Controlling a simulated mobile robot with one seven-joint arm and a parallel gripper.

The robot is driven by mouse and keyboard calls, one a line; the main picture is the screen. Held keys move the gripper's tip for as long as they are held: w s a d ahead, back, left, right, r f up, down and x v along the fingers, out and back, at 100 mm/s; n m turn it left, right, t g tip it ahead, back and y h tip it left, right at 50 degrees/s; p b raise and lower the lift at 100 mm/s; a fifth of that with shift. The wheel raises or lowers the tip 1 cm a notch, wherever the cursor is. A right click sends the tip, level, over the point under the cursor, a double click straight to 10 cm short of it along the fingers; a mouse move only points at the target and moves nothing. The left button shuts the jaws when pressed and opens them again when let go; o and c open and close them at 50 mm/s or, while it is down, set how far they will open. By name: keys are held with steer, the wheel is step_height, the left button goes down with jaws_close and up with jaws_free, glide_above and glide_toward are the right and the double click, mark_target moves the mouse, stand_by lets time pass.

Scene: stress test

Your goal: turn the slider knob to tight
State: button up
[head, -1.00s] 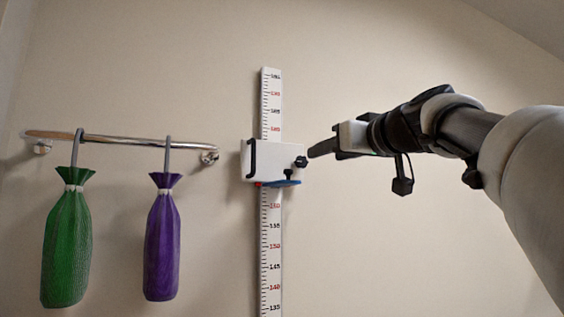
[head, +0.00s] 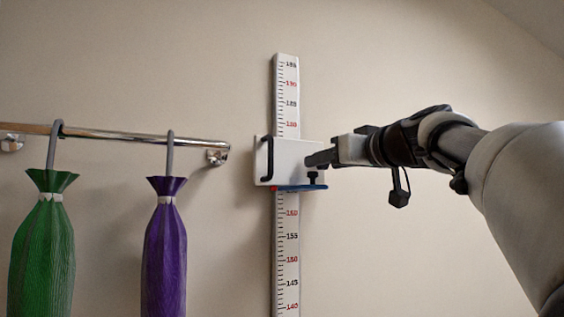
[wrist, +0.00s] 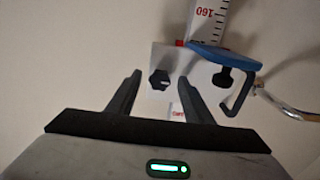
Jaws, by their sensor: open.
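The white slider block (head: 286,164) sits on a vertical ruled scale (head: 287,90) on the wall, with a blue plate (head: 300,188) beneath it. In the wrist view, a round black knob (wrist: 159,79) on the block's white side face lies between my two finger ends. A small label with red letters (wrist: 178,112) shows in part beside it.
A black hook-shaped bracket (head: 267,160) is on the block's left part. The wall right of the scale is bare.

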steer(key=shift+w+a, duration=0.1)
steer(key=shift+w, duration=0.1)
steer(key=c, duration=1.1)
steer(key=m+p, duration=0.1)
steer(key=m, duration=1.6)
steer(key=shift+s+r+m, duration=0.1)
steer(key=shift+m, duration=0.3)
steer(key=shift+p, duration=0.3)
